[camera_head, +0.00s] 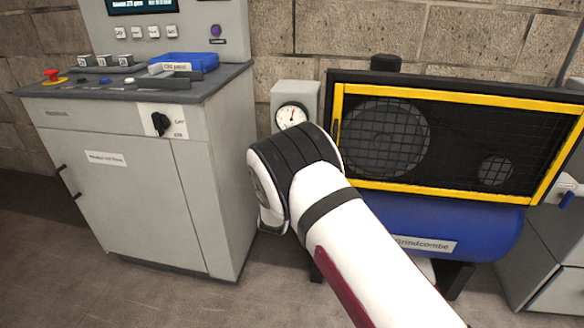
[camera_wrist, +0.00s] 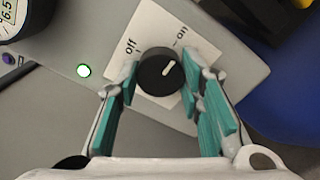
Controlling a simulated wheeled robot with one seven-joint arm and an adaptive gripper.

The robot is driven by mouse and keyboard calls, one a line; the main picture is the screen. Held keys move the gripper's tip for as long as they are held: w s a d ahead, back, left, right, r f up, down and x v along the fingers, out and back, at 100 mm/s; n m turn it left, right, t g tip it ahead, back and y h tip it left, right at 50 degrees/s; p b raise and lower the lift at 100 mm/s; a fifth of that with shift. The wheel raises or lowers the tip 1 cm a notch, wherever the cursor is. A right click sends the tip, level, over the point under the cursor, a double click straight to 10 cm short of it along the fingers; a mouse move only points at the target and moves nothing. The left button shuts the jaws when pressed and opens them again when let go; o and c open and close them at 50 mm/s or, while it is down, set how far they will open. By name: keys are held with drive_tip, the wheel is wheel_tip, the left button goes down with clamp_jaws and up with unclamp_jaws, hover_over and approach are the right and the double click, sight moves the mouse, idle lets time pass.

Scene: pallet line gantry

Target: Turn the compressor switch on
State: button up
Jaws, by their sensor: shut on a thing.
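The compressor switch is a round black knob (camera_wrist: 156,69) with a white pointer mark, on a white plate (camera_wrist: 152,22) marked "off" and "on" in the wrist view. The pointer leans up and to the right, towards the "on" mark. My gripper (camera_wrist: 163,80) has its teal-padded fingers on either side of the knob and is shut on it. In the head view, my arm hides the knob and my fingers. The compressor (camera_head: 435,225) has a blue tank and a yellow-framed mesh guard.
A grey box with a gauge (camera_head: 291,115) stands left of the guard, just beyond my arm. A grey control cabinet (camera_head: 130,180) with another black rotary switch (camera_head: 161,123) and a blue tray (camera_head: 190,61) stands at the left. Floor shows between cabinet and compressor.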

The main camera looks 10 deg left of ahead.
drive_tip(key=o, duration=1.2)
drive_tip(key=shift+c, duration=0.2)
drive_tip(key=s, duration=1.2)
drive_tip(key=shift+a, duration=0.15)
